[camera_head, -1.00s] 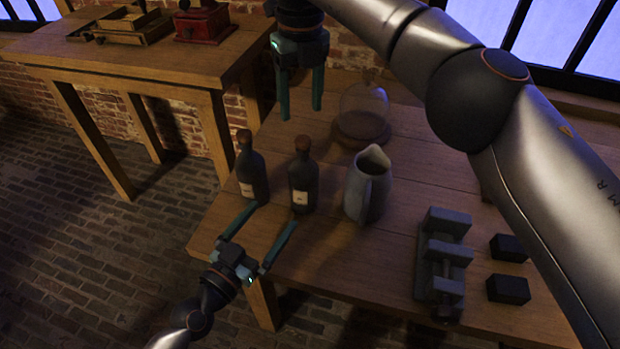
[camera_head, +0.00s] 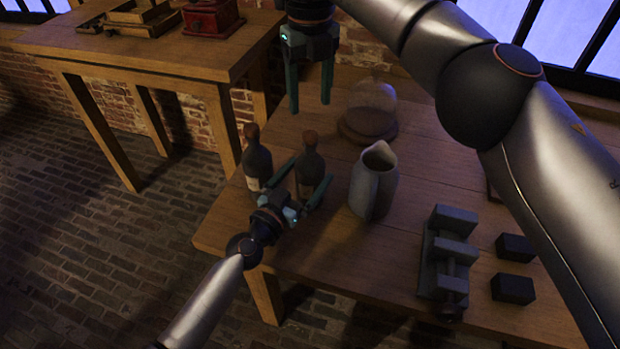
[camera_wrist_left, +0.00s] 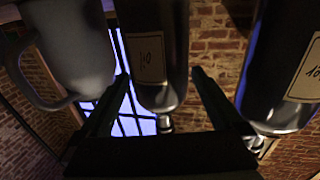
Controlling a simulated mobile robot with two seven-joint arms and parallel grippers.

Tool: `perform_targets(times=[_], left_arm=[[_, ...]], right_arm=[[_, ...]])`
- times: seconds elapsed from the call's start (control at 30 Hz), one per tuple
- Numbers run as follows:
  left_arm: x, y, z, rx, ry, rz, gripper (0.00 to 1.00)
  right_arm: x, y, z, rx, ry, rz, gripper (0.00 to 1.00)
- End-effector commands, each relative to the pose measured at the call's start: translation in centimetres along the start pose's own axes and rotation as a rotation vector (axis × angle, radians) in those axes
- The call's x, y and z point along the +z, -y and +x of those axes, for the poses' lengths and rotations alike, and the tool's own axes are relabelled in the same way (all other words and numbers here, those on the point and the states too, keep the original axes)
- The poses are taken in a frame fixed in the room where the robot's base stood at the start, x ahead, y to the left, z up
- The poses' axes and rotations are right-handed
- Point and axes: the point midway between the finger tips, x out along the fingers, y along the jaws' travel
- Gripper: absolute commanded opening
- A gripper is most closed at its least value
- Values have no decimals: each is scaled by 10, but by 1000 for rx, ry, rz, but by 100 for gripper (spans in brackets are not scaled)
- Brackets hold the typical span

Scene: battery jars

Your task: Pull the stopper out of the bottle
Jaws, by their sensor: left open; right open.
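Two dark bottles with brown stoppers stand upright on the wooden table. The right bottle (camera_head: 309,166), with its stopper (camera_head: 310,138) in its neck, is between the open fingers of my left gripper (camera_head: 312,169). In the left wrist view this bottle (camera_wrist_left: 152,45) fills the middle, with a finger on either side; I cannot tell whether they touch it. The left bottle (camera_head: 257,165), with its stopper (camera_head: 251,131), stands just outside the left finger; it also shows at the right of the wrist view (camera_wrist_left: 280,60). My right gripper (camera_head: 311,98) is open and empty, pointing down, above and behind the bottles.
A grey pitcher (camera_head: 374,182) stands right of the bottles. A glass dome (camera_head: 372,102) on a round wooden base is behind it. A grey vise-like block (camera_head: 446,262) and two black blocks (camera_head: 514,248) are at the right. The table's front left edge is bare.

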Motion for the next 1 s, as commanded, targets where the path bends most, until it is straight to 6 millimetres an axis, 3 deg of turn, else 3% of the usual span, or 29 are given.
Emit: perform_targets(times=[0.2,1.0], left_arm=[[0,0,0,0,0,0,99],[0,0,0,0,0,0,9]], right_arm=[[0,0,0,0,0,0,62],[0,0,0,0,0,0,62]])
